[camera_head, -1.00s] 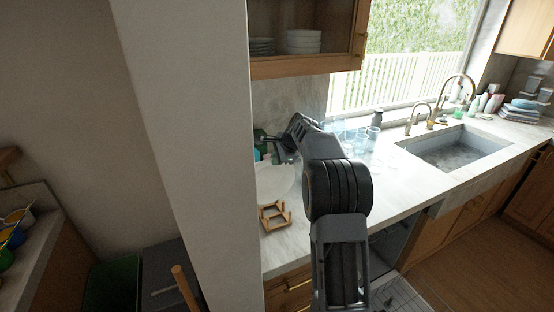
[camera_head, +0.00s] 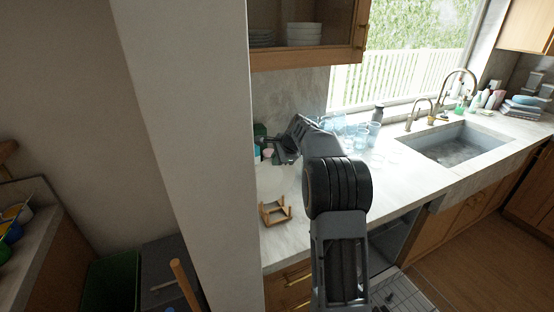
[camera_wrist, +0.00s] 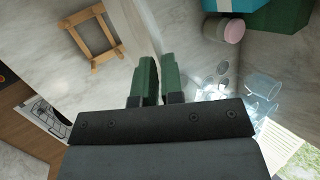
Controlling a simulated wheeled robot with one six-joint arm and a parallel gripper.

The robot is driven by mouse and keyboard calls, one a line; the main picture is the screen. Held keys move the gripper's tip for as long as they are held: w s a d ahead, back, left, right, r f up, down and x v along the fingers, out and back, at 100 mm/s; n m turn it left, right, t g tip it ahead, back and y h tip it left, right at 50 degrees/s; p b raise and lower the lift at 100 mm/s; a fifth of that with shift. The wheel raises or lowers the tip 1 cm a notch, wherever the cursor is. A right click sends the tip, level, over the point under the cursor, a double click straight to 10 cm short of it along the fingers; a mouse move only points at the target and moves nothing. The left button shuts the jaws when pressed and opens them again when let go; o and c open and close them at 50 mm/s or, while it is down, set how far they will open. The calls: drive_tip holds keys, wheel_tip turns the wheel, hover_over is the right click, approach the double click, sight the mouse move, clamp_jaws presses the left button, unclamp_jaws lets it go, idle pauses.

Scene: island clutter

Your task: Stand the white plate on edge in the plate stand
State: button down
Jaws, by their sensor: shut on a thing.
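My gripper (camera_head: 280,147) is over the left part of the counter. In the wrist view its two green fingers (camera_wrist: 157,75) are shut on the white plate (camera_wrist: 150,32), which shows nearly edge-on as a pale strip beyond the fingertips. The plate is hard to make out against the pale counter in the head view. The wooden plate stand (camera_head: 275,211) sits empty near the counter's front left, below the gripper in the picture. In the wrist view the stand (camera_wrist: 92,40) is at the upper left, apart from the plate.
Clear glasses (camera_head: 358,132) stand behind my arm, and the sink (camera_head: 452,145) is to the right. A pink-topped jar (camera_wrist: 224,30) and green boxes (camera_wrist: 282,15) are near the gripper. A wall (camera_head: 190,130) borders the counter at left. Counter around the stand is clear.

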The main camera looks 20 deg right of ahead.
drive_tip(key=shift+f+b, duration=0.8)
drive_tip(key=shift+f, duration=0.55)
drive_tip(key=c, duration=1.2)
unclamp_jaws()
drive_tip(key=shift+o, duration=0.2)
drive_tip(key=shift+f, duration=0.1)
drive_tip(key=p+v, duration=0.3)
drive_tip(key=v, duration=0.4)
drive_tip(key=shift+s, duration=0.1)
